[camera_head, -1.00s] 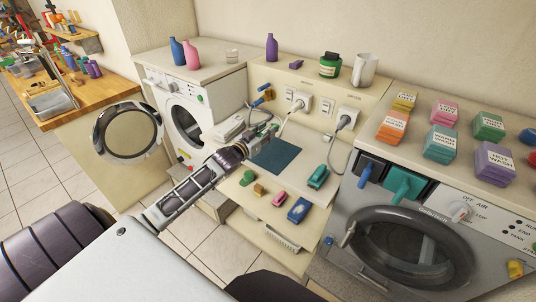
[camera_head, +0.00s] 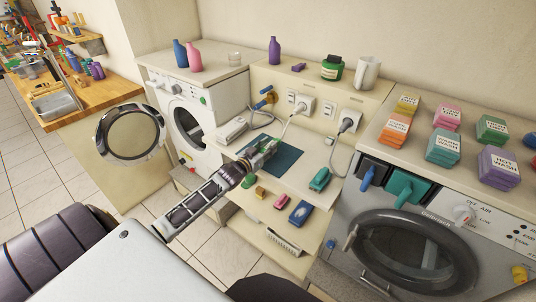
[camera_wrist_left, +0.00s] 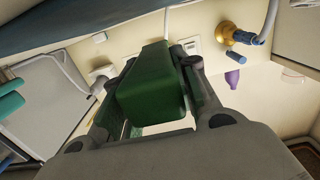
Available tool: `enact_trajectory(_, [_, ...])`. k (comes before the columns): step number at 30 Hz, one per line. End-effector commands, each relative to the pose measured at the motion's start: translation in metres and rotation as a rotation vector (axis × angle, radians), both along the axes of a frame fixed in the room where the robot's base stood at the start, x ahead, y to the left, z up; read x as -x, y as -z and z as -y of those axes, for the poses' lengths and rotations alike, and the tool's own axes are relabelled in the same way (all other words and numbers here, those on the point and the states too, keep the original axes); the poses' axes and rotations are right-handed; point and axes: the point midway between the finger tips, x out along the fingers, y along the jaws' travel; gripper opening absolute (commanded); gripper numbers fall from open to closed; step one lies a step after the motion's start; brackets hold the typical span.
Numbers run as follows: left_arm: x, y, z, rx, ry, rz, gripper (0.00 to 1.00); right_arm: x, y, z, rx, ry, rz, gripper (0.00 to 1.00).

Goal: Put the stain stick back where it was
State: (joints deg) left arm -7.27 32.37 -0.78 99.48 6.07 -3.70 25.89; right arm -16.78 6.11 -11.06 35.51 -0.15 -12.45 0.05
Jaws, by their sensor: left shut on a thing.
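My left gripper (camera_head: 266,151) is shut on a dark green block-like thing, which I take to be the stain stick (camera_wrist_left: 152,85). In the left wrist view it sits between the two fingers (camera_wrist_left: 160,100). In the head view the gripper is over the dark blue mat (camera_head: 286,161) on the pale worktop, and the fingers partly hide what they hold. I cannot tell whether the held thing touches the mat. My right gripper is not in view.
Along the worktop's front lie a green item (camera_head: 249,181), a brown block (camera_head: 261,192), a pink item (camera_head: 281,201), a blue item (camera_head: 300,212) and a teal item (camera_head: 319,179). Sockets (camera_head: 300,105) and cables stand behind. Machines flank the worktop; the left one's round door (camera_head: 133,133) is open.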

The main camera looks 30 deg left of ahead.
Motion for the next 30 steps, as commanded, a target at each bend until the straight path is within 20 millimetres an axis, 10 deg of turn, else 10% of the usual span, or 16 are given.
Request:
enact_trajectory(25, [0.0, 0.038, 0.001, 0.0, 0.001, 0.0, 0.05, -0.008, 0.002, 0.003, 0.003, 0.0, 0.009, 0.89])
enact_trajectory(26, [0.0, 0.039, 0.001, 0.0, 0.001, 0.0, 0.31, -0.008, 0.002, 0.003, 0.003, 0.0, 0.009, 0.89])
enact_trajectory(30, [0.0, 0.038, 0.001, 0.0, 0.001, 0.0, 0.49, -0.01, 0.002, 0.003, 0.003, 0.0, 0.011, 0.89])
